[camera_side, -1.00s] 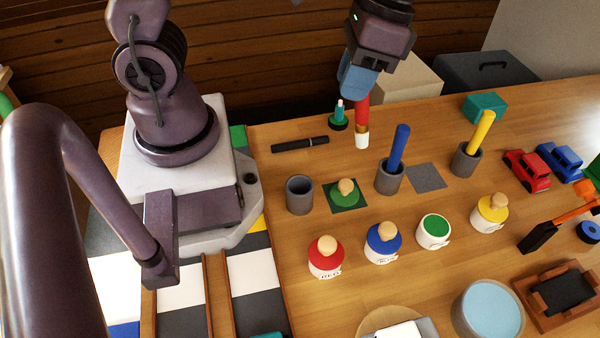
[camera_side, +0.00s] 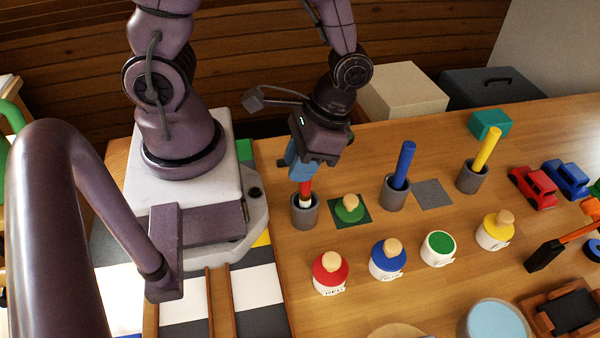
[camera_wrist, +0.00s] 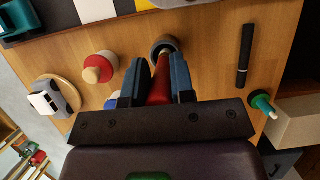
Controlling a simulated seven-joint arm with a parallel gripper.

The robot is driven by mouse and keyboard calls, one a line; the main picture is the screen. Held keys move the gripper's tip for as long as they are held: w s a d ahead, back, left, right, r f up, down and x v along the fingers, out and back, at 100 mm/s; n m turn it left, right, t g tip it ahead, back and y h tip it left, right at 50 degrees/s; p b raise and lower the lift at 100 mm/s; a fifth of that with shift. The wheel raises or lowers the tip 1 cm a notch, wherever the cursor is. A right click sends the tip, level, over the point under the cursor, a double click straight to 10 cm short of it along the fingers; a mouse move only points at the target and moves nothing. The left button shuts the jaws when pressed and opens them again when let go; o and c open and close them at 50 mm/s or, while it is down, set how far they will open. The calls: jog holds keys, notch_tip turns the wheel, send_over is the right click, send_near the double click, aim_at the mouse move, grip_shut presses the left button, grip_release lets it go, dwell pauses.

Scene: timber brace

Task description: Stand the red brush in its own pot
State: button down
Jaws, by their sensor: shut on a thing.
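The red brush (camera_side: 305,187) points down with its pale end at the mouth of the left grey pot (camera_side: 306,217). That end overlaps the pot's opening; how deep it is inside, I cannot tell. My gripper (camera_side: 302,172) is shut on the upper part of the brush, above the pot. In the wrist view the red brush (camera_wrist: 160,86) lies between the blue fingers of my gripper (camera_wrist: 160,82), and the pot's dark rim (camera_wrist: 164,42) shows beyond it. The jar with the red lid (camera_side: 331,270) stands in front of the pot.
A blue brush (camera_side: 403,165) and a yellow brush (camera_side: 487,150) stand in other grey pots to the right. Blue-lidded (camera_side: 388,262) and yellow-lidded (camera_side: 495,233) jars stand nearer the front.

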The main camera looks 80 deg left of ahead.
jog(key=shift+f, duration=1.45)
jog(key=c, duration=1)
grip_release()
jog(key=shift+f, duration=0.1)
jog(key=shift+o, duration=0.2)
jog(key=v, duration=1.2)
notch_tip(320, 180, up, 14)
jog(key=t, duration=1)
send_over(300, 198)
jog(key=w+a, duration=0.3)
jog(key=a, duration=0.3)
jog(key=shift+s+d+f, duration=0.15)
jog(key=shift+s+d, duration=0.05)
jog(key=shift+d, duration=0.05)
